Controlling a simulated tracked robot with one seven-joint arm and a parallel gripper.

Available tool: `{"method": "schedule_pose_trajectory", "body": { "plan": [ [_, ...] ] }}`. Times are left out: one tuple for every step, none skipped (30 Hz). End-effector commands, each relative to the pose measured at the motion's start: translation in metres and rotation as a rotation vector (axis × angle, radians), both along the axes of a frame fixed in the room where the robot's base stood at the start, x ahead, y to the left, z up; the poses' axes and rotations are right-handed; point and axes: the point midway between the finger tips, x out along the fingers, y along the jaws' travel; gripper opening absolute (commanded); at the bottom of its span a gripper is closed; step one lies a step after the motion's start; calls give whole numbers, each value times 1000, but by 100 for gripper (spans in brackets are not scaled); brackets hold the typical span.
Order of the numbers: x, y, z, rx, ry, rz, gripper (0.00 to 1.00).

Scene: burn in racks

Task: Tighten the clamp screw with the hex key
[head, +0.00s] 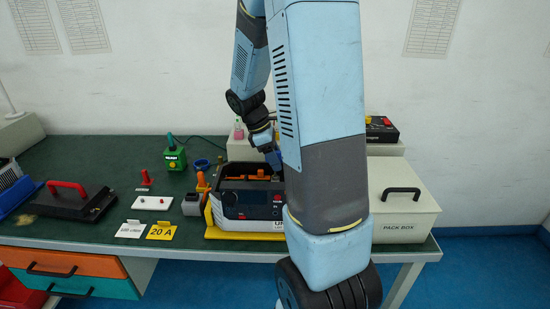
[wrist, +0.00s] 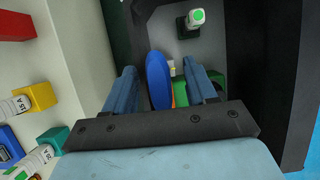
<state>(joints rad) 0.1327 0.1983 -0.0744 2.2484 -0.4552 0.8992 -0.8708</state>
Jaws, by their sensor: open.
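My gripper (head: 274,164) is over the white and dark unit (head: 247,200) on the bench, partly behind my arm in the head view. In the wrist view my gripper (wrist: 160,72) is open. A blue rounded, elongated piece (wrist: 157,80) lies between its fingers, apart from the right finger and close to the left one. It may be the hex key's handle, but I cannot tell. I cannot make out the clamp screw with certainty.
A green-topped post (wrist: 196,17) stands ahead of the fingers. Coloured terminals (wrist: 40,97) line the left wall.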

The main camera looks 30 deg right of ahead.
Motion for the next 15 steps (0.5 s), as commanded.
{"method": "schedule_pose_trajectory", "body": {
  "plan": [
    [0, 0, 0, 0, 0, 0, 56],
    [0, 0, 0, 0, 0, 0, 56],
    [0, 0, 0, 0, 0, 0, 56],
    [0, 0, 1, 0, 0, 0, 56],
    [1, 1, 2, -1, -1, 0, 56],
    [1, 1, 3, 0, -1, 0, 56],
    [2, 2, 5, 0, -2, 1, 56],
    [3, 3, 8, -1, -2, 1, 56],
    [4, 4, 12, -2, -2, 1, 56],
    [5, 5, 16, -1, -4, 2, 56],
    [6, 7, 21, -1, -3, 2, 56],
    [7, 9, 27, -1, -3, 2, 56],
    [9, 11, 32, -1, -5, 3, 56],
    [10, 13, 38, 0, -4, 2, 56],
    [12, 16, 45, 0, -4, 2, 56]
  ]
}}
